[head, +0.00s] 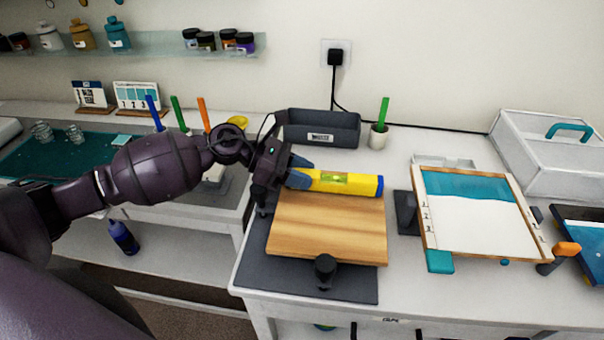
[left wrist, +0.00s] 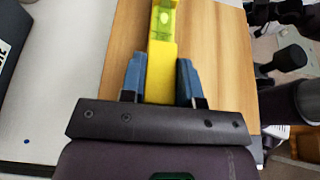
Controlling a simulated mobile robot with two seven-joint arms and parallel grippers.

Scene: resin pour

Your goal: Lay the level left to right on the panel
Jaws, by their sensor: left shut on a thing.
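A yellow level (head: 350,182) with a green vial and a blue end cap lies left to right in the head view, along the back edge of the wooden panel (head: 330,228). My left gripper (head: 299,175) is shut on the level's left end. In the left wrist view the blue fingers (left wrist: 160,82) stand on either side of the yellow level (left wrist: 162,55), with the wood panel (left wrist: 215,55) beneath. I cannot tell whether the level touches the panel. The level's left end is partly hidden by the gripper. My right gripper is not in view.
The panel sits on a dark mat (head: 255,270) with black knobs (head: 325,268) at its edges. A grey bin (head: 322,130) and a cup with a green stick (head: 379,137) stand behind. A framed teal-and-white panel (head: 485,215) lies to the right.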

